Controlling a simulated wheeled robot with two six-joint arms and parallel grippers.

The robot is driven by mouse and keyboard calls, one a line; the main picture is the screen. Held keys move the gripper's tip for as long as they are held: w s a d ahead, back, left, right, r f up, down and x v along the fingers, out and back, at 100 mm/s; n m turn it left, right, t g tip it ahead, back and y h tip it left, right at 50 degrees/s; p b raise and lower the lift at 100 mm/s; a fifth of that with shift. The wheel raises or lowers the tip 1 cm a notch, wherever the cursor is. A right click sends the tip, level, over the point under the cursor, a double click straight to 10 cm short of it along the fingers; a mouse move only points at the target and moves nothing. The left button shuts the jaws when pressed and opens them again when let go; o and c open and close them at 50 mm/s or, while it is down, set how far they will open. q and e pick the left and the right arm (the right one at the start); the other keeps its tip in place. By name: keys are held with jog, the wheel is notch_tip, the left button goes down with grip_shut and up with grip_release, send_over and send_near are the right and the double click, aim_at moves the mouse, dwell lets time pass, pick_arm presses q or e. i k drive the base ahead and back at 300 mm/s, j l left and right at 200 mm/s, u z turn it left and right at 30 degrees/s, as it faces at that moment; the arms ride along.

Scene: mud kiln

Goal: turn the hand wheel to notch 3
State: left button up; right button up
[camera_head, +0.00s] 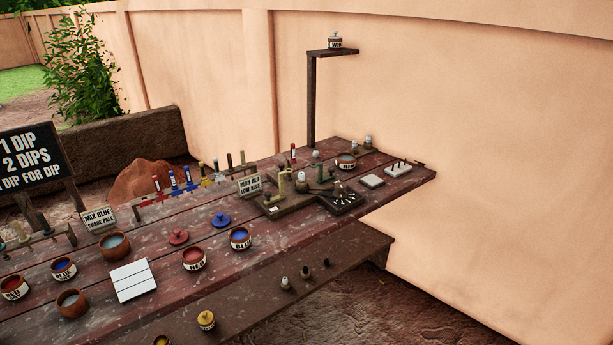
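A dark square plate (347,203) with small pale marks lies toward the right end of the long wooden table. A small dark and brown fitting (339,187) stands at its back edge. It may be the hand wheel, but it is too small to tell, and no notch number can be read. Neither of my grippers is in view.
The weathered table (265,255) carries labelled red and blue pots, lids, a white tile board (133,280) and brush racks. A wooden board with greenish upright fittings (282,188) is left of the dark plate. A post with a shelf (312,100) rises behind. A lower bench (345,262) runs in front.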

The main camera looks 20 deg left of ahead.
aim_at(340, 193)
jog(key=i+z, duration=0.1)
jog(key=i, duration=0.35)
jog(key=i+j+z, duration=0.1)
jog(key=i, duration=0.4)
jog(key=i+j, duration=0.2)
jog(key=i, duration=0.25)
jog(key=l+z, duration=0.05)
